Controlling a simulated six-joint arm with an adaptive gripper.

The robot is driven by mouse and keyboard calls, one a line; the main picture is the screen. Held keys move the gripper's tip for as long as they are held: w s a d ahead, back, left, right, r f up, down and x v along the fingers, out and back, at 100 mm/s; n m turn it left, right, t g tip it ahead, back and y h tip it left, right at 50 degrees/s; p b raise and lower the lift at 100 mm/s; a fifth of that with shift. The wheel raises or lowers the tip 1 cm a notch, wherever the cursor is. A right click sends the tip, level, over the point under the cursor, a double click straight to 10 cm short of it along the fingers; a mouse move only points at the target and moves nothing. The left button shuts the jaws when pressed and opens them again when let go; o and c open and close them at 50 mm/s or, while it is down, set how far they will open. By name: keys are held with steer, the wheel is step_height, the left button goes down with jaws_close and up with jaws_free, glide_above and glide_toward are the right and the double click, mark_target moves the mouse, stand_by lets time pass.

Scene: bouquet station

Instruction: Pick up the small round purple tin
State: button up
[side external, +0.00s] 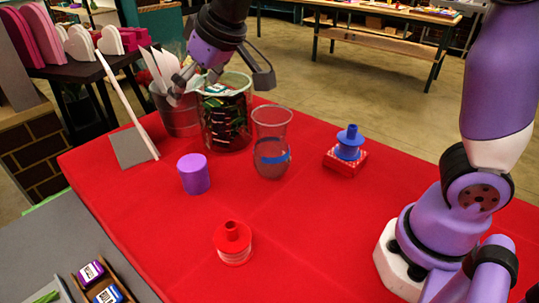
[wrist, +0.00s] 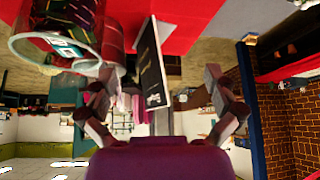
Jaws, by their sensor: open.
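The small round purple tin (side external: 194,174) stands upright on the red tablecloth (side external: 300,235), left of the clear glass vase. I cannot make it out in the wrist view. My gripper (side external: 222,85) is open and empty, high at the back of the table by the rim of the wide glass jar, behind and above the tin and well apart from it. In the wrist view my gripper's two fingers (wrist: 162,88) are spread wide, with nothing held between them.
A wide glass jar (side external: 226,125) and a metal bucket (side external: 180,117) stand behind the tin. A clear vase (side external: 271,157) is to its right. A leaning sign (side external: 133,147), a red spool (side external: 232,240) and a blue spool (side external: 348,144) are nearby. The front cloth is mostly clear.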

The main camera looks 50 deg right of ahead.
glide_toward(198, 164)
steer(key=x, duration=0.7)
steer(key=shift+w+f, duration=0.15)
steer(key=shift+f, duration=0.05)
steer(key=x, duration=0.5)
steer(key=shift+a+f, duration=0.15)
steer(key=shift+f, duration=0.25)
steer(key=c, duration=1.2)
